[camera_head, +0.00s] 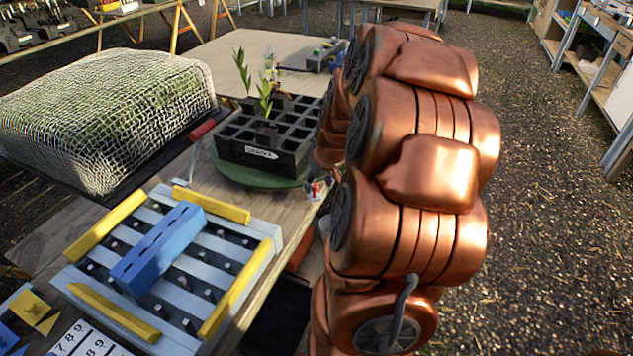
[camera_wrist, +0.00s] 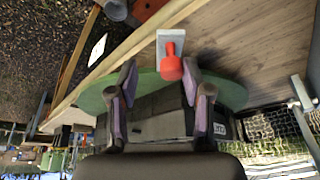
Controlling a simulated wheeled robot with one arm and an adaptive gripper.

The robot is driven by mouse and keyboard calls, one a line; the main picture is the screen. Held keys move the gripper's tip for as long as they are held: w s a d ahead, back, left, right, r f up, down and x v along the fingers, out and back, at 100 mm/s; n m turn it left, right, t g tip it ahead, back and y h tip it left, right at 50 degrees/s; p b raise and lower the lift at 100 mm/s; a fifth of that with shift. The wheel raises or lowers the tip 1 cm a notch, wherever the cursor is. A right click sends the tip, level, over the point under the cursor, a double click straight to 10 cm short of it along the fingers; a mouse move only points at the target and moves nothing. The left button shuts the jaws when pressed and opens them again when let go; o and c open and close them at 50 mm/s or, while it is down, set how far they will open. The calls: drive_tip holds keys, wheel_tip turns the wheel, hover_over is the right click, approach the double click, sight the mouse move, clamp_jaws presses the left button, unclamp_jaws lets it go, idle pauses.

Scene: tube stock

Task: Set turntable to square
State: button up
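The turntable is a green round disc (camera_head: 245,177) on the wooden table. A black multi-cell seedling tray (camera_head: 262,150) with a white label and a few green plants stands on it. In the wrist view, the green disc (camera_wrist: 235,95) shows on both sides of my gripper (camera_wrist: 158,78), with the dark tray (camera_wrist: 155,128) behind the fingers. The fingers are spread apart. A red knob (camera_wrist: 171,65) on a grey plate (camera_wrist: 170,40) shows at the disc's edge, between and just beyond the fingertips. Contact cannot be told. In the head view, my copper arm hides the gripper.
A net-covered block (camera_head: 105,115) stands at the left, with a red-handled lever (camera_head: 202,130) beside it. A slatted frame (camera_head: 235,300) with yellow bars and a blue block (camera_head: 158,250) lies in front. Number cards (camera_head: 85,342) lie front left. Gravel floor is open at right.

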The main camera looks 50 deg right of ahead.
drive_tip(key=shift+d, duration=0.1)
drive_tip(key=v, duration=0.9)
drive_tip(key=shift+a+p, duration=0.25)
drive_tip(key=shift+p, duration=0.1)
idle(0.6)
idle(1.0)
